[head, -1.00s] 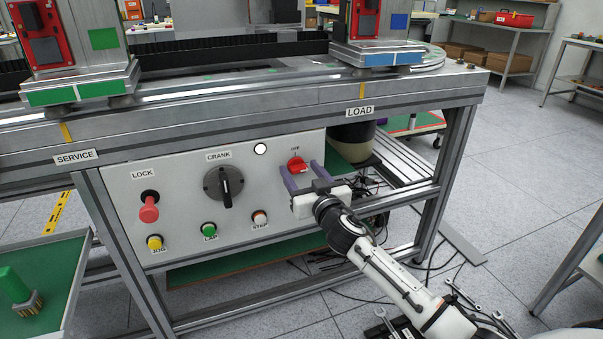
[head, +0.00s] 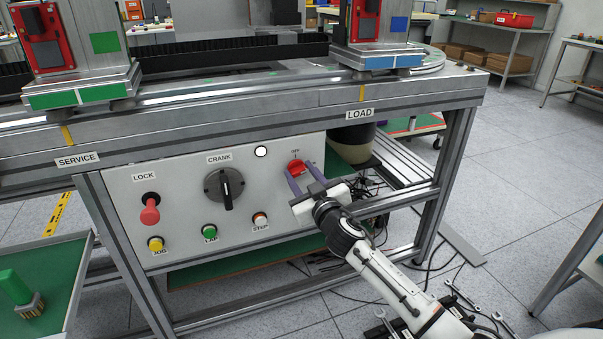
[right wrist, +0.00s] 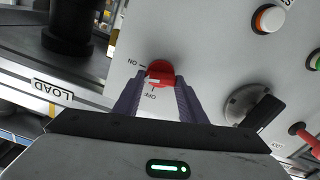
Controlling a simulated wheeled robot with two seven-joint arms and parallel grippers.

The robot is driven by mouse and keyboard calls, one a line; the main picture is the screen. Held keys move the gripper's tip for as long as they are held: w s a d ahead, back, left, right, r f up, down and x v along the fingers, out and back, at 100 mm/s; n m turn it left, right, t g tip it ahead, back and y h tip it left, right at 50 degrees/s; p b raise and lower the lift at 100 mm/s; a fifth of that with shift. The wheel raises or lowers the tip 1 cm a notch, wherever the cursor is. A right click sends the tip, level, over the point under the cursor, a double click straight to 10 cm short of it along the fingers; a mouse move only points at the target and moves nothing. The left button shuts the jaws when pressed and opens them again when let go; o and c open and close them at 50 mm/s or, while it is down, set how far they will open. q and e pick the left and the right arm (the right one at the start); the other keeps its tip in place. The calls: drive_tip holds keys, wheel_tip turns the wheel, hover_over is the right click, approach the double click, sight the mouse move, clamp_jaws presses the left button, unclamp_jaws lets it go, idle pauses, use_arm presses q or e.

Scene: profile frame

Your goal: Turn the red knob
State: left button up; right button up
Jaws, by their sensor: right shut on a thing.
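The red knob (head: 298,167) sits at the upper right of the white control panel, below the LOAD label, with an OFF mark above it in the head view. It also shows in the right wrist view (right wrist: 160,69), with ON and OFF marks beside it. My right gripper (head: 303,178) reaches it from the lower right. Its two purple fingers are shut on the knob, one on each side, as the right wrist view (right wrist: 160,84) shows too. The fingers hide part of the knob's sides. My left gripper is not in view.
The panel (head: 180,215) also carries a black crank (head: 226,188), a red lock handle (head: 149,210), and yellow, green and white-orange buttons. A metal frame rail (head: 250,132) runs above. Cables hang behind the panel's right edge. A green tray (head: 60,290) stands at the lower left.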

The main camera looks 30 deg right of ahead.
drive_tip(key=shift+n, duration=1)
drive_tip(key=shift+a+n+p, duration=0.1)
drive_tip(key=shift+n+p, duration=0.25)
drive_tip(key=shift+n, duration=0.55)
drive_tip(key=n, duration=0.2)
drive_tip(key=shift+f+n, duration=0.1)
drive_tip(key=shift+n, duration=0.3)
drive_tip(key=n, duration=0.2)
drive_tip(key=shift+n+p, duration=0.3)
drive_tip(key=shift+p, duration=0.1)
drive_tip(key=n, duration=0.2)
drive_tip(key=shift+f+n, duration=0.1)
drive_tip(key=shift+n, duration=0.2)
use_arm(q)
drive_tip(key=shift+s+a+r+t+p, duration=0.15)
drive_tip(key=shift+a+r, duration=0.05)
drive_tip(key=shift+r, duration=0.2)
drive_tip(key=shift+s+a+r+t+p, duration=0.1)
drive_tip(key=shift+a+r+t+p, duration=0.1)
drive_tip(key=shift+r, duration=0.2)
use_arm(e)
drive_tip(key=shift+n, duration=1.5)
drive_tip(key=shift+f, duration=0.1)
